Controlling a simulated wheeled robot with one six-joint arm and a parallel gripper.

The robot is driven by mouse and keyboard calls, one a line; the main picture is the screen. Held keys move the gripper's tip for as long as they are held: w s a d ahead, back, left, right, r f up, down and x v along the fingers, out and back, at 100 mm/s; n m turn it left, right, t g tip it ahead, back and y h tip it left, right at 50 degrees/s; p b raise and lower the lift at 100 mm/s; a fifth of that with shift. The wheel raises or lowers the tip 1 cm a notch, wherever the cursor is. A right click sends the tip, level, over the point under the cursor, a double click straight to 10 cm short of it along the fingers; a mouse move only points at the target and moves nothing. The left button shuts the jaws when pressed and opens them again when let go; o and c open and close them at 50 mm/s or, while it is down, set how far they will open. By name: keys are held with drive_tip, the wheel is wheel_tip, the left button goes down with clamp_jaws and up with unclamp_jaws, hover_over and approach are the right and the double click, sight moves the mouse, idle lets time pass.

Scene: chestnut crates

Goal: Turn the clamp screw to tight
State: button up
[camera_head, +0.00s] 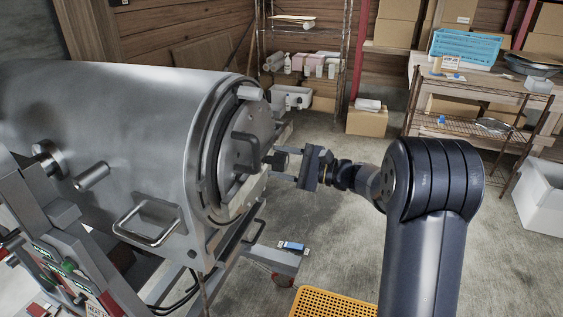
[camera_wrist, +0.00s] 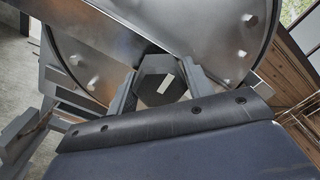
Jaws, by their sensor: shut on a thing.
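The clamp screw shows in the wrist view as a dark, many-sided knob (camera_wrist: 158,77) with a pale stripe on its face. It sits in front of a grey bar (camera_wrist: 115,35) that crosses the round metal door (camera_wrist: 215,38). My gripper (camera_wrist: 163,88) has one finger on each side of the knob and is shut on it. In the head view my gripper (camera_head: 288,167) reaches from the right to the front of the door (camera_head: 243,150) on the big steel drum (camera_head: 110,120). The knob is small and dark there, partly hidden by the fingers.
A loop handle (camera_head: 148,222) sticks out low on the drum. A yellow perforated crate (camera_head: 330,303) stands at the bottom. Wire shelves and a worktable with a blue basket (camera_head: 465,47) stand behind. A white bin (camera_head: 540,200) is at right.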

drive_tip(key=o, duration=1)
drive_tip(key=shift+c, duration=0.2)
drive_tip(key=b+v, duration=0.1)
drive_tip(key=v, duration=1)
drive_tip(key=shift+w+a, duration=0.1)
drive_tip(key=shift+a, duration=0.05)
drive_tip(key=p+x, duration=0.1)
drive_tip(key=x, duration=0.9)
drive_tip(key=shift+w+a, duration=0.1)
drive_tip(key=shift+a, duration=0.25)
drive_tip(key=shift+d, duration=0.1)
